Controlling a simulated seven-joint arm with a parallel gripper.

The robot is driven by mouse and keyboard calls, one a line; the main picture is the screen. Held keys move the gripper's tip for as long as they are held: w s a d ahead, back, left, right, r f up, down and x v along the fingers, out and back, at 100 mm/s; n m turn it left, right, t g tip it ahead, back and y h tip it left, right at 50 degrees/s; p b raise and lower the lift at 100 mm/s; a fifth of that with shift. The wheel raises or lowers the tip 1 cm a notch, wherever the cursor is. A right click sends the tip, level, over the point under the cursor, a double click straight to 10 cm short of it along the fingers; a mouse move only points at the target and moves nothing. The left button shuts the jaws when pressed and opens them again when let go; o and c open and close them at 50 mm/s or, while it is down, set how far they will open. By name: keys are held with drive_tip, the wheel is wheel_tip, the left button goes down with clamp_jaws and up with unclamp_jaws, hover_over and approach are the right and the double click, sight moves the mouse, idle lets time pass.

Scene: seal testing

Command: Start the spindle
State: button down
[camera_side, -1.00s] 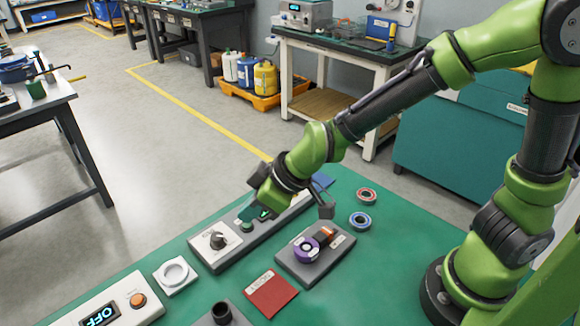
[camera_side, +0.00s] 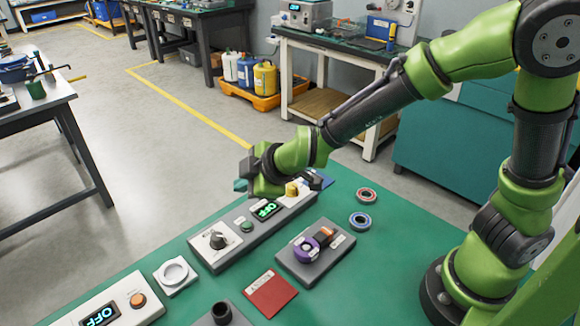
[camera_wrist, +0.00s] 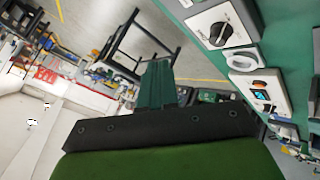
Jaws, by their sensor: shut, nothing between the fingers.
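A long grey control panel (camera_side: 215,258) lies on the green bench. It carries a black knob on a white dial (camera_side: 217,240), a green button (camera_side: 247,226), a lit display (camera_side: 267,209) reading OFF in green, and a yellow part (camera_side: 291,189) near its far end. The knob also shows in the wrist view (camera_wrist: 221,34). My gripper (camera_side: 240,185) is raised above and behind the panel, apart from it, with its teal fingers pointing left. In the wrist view the fingers (camera_wrist: 158,66) are together and empty. No label naming the spindle is readable.
A second panel (camera_side: 148,312) has an orange button (camera_side: 138,299) and a blue OFF display (camera_side: 100,316). A white ring (camera_side: 174,273), red booklet (camera_side: 270,293), purple-reel block (camera_side: 308,250), black cup (camera_side: 222,313) and two rings (camera_side: 360,221) lie on the bench.

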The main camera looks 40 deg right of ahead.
sight(250, 227)
drive_tip(key=shift+f, duration=4.15)
drive_tip(key=shift+f, duration=0.15)
drive_tip(key=shift+f, duration=0.3)
drive_tip(key=shift+f, duration=0.35)
drive_tip(key=shift+r, duration=0.8)
